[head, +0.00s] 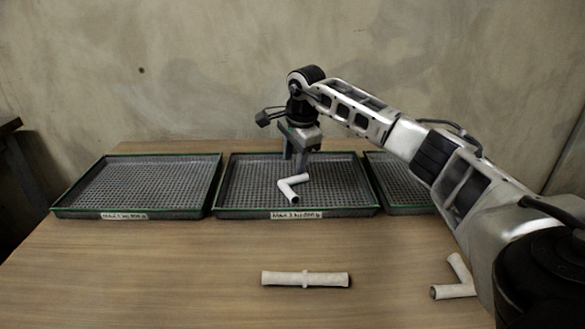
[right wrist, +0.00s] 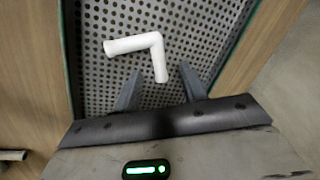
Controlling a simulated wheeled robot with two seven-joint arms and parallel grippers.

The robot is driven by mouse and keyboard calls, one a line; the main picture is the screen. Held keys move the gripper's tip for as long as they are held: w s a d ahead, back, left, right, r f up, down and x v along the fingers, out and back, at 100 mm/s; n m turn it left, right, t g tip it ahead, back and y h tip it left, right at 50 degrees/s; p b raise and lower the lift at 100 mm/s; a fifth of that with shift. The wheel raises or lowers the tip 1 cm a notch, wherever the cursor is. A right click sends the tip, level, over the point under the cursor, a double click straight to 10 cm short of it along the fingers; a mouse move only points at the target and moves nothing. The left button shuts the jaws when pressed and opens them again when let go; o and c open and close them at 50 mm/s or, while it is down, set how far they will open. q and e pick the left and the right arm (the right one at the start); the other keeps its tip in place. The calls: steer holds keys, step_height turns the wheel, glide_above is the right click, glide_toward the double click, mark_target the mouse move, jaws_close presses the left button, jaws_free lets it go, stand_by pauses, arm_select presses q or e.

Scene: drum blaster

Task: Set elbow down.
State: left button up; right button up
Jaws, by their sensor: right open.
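The white elbow pipe (head: 292,187) lies in the middle tray (head: 345,211), on its perforated floor. My right gripper (head: 299,170) is above the middle tray, just behind the elbow, pointing down. My left gripper is not in view.
A left tray (head: 140,212) and a right tray (head: 405,209), partly hidden by my right arm, flank the middle one. A straight white pipe (head: 305,279) lies on the table (head: 150,270) in front. A white branched pipe (head: 456,280) lies at front right. The front left of the table is clear.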

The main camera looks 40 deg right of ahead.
steer(key=v, duration=0.7)
steer(key=shift+p, duration=0.35)
steer(key=shift+r, duration=0.15)
steer(key=shift+r, duration=0.1)
